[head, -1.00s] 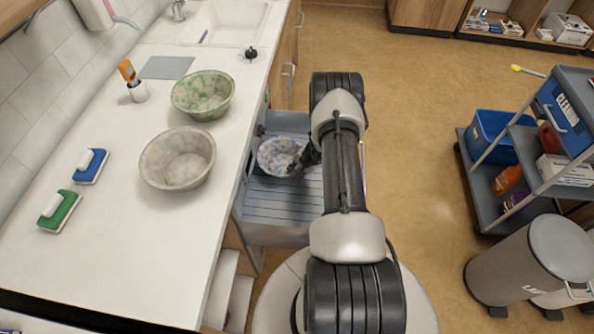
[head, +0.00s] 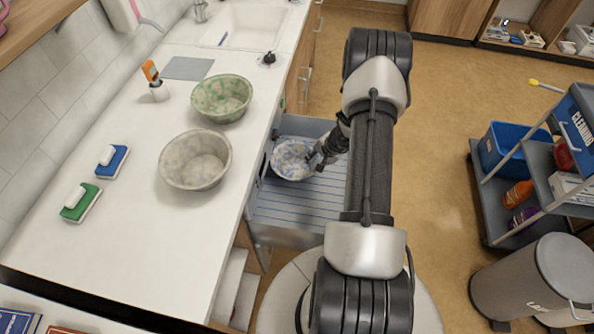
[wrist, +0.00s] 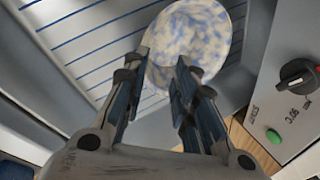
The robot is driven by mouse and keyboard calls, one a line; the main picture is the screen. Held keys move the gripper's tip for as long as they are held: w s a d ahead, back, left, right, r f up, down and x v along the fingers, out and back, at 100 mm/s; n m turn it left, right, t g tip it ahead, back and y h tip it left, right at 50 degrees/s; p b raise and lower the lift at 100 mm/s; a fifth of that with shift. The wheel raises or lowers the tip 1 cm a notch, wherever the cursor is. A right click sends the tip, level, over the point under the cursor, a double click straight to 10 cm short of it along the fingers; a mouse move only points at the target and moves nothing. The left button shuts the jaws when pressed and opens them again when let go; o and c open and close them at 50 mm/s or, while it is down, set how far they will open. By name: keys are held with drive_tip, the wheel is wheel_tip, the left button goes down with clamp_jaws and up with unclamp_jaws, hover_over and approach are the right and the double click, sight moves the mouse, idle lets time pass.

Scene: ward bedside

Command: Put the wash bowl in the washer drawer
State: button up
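A bowl with blue and white mottling (head: 290,158) sits inside the open, ribbed washer drawer (head: 300,208), towards its far end. It also shows in the wrist view (wrist: 205,35), just beyond my fingertips. My gripper (head: 318,161) is at the bowl's right side in the head view. In the wrist view my gripper (wrist: 164,64) has its fingers apart, with a clear gap between them and part of the bowl showing in it. I cannot tell whether a finger touches the rim. A green mottled bowl (head: 221,97) and a beige-grey bowl (head: 195,160) stand on the counter.
A panel with a black knob (wrist: 298,76) borders the drawer. A cleaning trolley (head: 500,200) and a bin (head: 530,280) stand right, beyond open floor.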

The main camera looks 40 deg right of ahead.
drive_tip(key=w+a+r+n+y, duration=0.1)
drive_tip(key=w+a+r+n, duration=0.1)
drive_tip(key=a+r, duration=0.55)
drive_tip(key=w+a+r+n, duration=0.2)
drive_tip(key=a+r+n, duration=0.15)
drive_tip(key=r, duration=0.65)
drive_tip(key=w+a+r+n+y, duration=0.1)
drive_tip(key=w+a+r+n, duration=0.1)
drive_tip(key=a+r, duration=0.5)
drive_tip(key=s+a+r+n, duration=0.4)
drive_tip(key=s+a+r, duration=0.3)
drive_tip(key=a+r, duration=0.4)
drive_tip(key=s+a+r+n+h, duration=0.1)
drive_tip(key=s+r+n, duration=0.1)
drive_tip(key=s, duration=0.7)
drive_tip(key=s+a+r+n+h, duration=0.1)
drive_tip(key=s+r, duration=0.3)
drive_tip(key=s, duration=0.6)
drive_tip(key=shift+s+a+r+n+h, duration=0.2)
drive_tip(key=shift+a+n+h, duration=0.1)
drive_tip(key=shift+a+n, duration=0.35)
drive_tip(key=shift+d, duration=0.15)
